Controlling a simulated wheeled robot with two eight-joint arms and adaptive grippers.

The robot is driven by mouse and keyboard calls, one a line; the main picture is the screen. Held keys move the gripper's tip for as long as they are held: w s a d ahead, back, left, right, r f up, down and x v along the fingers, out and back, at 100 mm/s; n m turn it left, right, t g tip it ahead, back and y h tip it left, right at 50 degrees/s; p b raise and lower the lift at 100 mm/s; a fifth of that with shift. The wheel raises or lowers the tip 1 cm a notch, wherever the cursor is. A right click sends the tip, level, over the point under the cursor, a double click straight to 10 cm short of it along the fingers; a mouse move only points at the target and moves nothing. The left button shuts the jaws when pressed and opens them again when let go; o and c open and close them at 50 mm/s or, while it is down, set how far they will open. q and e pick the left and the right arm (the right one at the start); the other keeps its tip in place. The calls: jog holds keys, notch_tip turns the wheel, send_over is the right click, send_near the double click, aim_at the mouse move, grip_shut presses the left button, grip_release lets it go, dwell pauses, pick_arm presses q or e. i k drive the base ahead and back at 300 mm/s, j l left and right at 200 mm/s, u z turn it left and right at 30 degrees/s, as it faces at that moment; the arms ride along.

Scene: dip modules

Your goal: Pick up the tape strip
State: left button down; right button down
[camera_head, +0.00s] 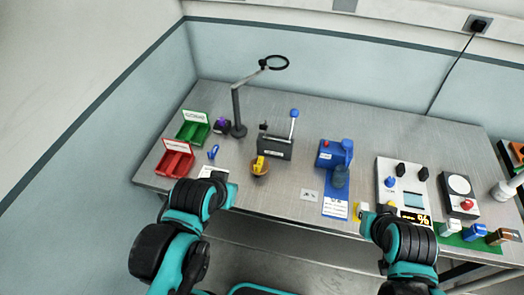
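I cannot pick out a tape strip for certain. A small yellow-and-white piece (357,210) lies at the table's front edge, just left of my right gripper (364,213); it is too small to name.
On the grey table (330,112) stand green (193,128) and red (176,158) bins, a magnifier lamp (238,115), a brown bowl (260,170) with a yellow item, a black lever press (274,147), a blue device (329,154) and a white panel (402,180). The back is clear.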

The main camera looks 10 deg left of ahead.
aim_at(258, 167)
jog(key=i+l+u, duration=0.1)
jog(key=l+u, duration=0.25)
jog(key=l, duration=0.6)
jog(key=l+u, duration=0.4)
jog(key=l, duration=0.55)
